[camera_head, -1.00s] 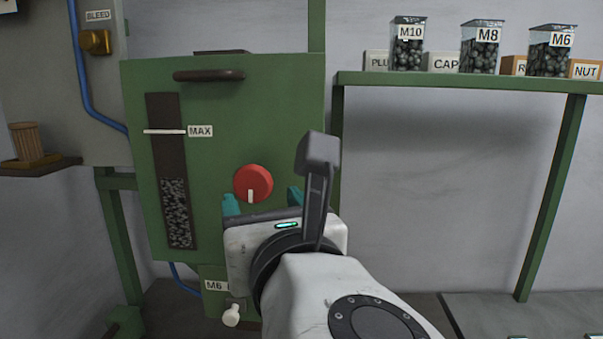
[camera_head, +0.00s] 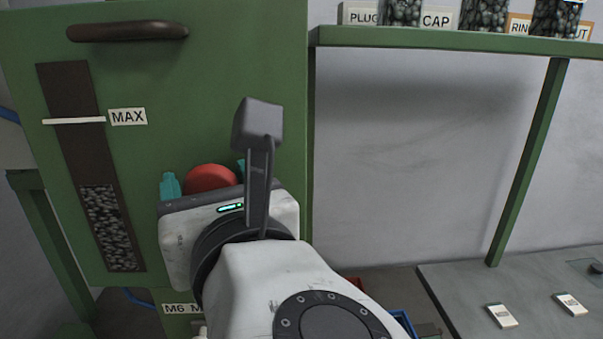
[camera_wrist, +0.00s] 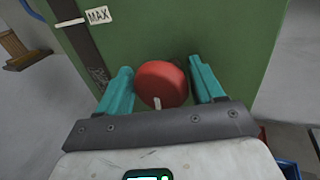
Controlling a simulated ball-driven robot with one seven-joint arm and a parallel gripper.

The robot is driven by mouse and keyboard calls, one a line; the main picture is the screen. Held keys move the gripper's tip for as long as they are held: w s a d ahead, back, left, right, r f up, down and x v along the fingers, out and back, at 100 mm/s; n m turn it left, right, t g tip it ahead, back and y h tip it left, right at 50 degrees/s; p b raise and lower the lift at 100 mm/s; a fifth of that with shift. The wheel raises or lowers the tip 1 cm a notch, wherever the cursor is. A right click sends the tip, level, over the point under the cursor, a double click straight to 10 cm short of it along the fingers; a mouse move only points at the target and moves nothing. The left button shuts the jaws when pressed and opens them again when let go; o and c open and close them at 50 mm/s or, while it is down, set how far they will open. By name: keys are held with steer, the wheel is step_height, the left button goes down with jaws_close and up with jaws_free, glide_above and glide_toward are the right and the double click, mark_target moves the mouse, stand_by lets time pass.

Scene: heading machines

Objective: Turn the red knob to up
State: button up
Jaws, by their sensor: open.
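The red knob (camera_head: 211,178) is round and sits on the front of the green machine cabinet (camera_head: 230,80). My gripper (camera_head: 205,180) is in front of it, and its body hides the knob's lower part in the head view. In the wrist view the whole red knob (camera_wrist: 162,84) shows between the two teal fingers of my gripper (camera_wrist: 160,88). The fingers are open, one on each side of the knob, with a small gap at each side. The knob's white pointer mark (camera_wrist: 157,103) is at its lower edge, pointing down in the picture.
A dark handle (camera_head: 128,31) is above on the cabinet. A level window with a MAX label (camera_head: 128,116) is to the left. A green shelf (camera_head: 440,42) with bins is at upper right. A grey bench (camera_head: 540,290) is at lower right.

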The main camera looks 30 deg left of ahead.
steer(key=shift+c, duration=0.5)
steer(key=c, duration=0.6)
steer(key=shift+f+b, duration=0.1)
steer(key=shift+b, duration=0.2)
